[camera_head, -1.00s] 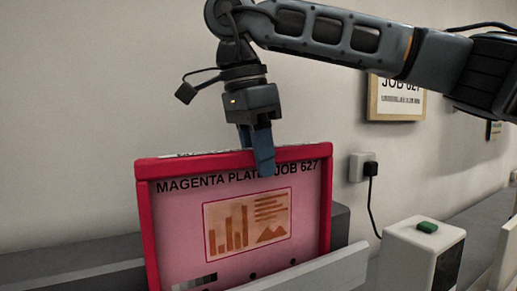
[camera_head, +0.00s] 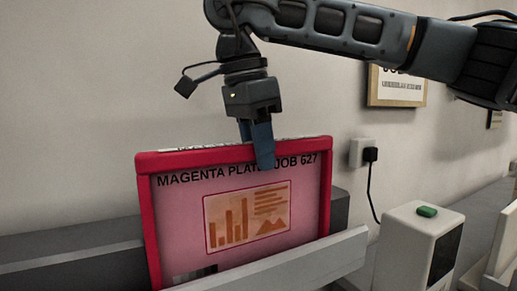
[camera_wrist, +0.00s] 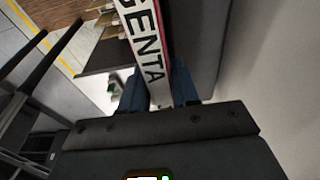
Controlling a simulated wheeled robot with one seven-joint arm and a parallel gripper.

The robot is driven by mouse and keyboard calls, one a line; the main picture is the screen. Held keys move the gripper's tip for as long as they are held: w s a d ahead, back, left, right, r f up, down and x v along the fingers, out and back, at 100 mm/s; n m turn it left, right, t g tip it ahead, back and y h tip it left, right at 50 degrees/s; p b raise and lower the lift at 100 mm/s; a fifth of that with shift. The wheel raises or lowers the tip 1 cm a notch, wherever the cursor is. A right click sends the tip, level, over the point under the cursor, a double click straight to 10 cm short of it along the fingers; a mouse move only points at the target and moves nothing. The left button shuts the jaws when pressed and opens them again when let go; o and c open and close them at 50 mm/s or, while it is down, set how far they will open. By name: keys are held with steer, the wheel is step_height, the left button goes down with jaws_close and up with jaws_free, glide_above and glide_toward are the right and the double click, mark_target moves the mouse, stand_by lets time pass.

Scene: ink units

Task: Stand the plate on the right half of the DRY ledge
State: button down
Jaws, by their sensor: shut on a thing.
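The plate (camera_head: 175,215) is a pink panel in a red frame, printed "MAGENTA PLATE JOB 627". It stands roughly upright in the head view. My gripper (camera_head: 262,158) points down and is shut on its top edge, right of the middle. The wrist view shows the plate's white edge label (camera_wrist: 146,45), reading "GENTA", between my blue fingers (camera_wrist: 158,95). A grey ledge has a light front lip (camera_head: 315,258) that hides the plate's lower edge. I cannot tell whether the plate rests on the ledge. No DRY sign is readable.
A white box with a green button (camera_head: 426,211) stands to the right. A socket with a black plug (camera_head: 362,153) and a framed job notice (camera_head: 397,88) are on the wall behind. A dark grey back part (camera_head: 70,240) of the ledge extends left.

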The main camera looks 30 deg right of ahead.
steer(key=shift+f, duration=0.35)
steer(key=c, duration=0.8)
jaws_free()
steer(key=shift+o, duration=0.2)
steer(key=shift+r, duration=0.1)
steer(key=r, duration=0.2)
steer(key=a+r, duration=0.1)
steer(key=r, duration=0.4)
steer(key=shift+a+r+b, duration=0.25)
steer(key=shift+a+b, duration=0.05)
steer(key=shift+a, duration=0.05)
step_height(320, 180, up, 5)
steer(key=p, duration=0.4)
steer(key=shift+p, duration=0.4)
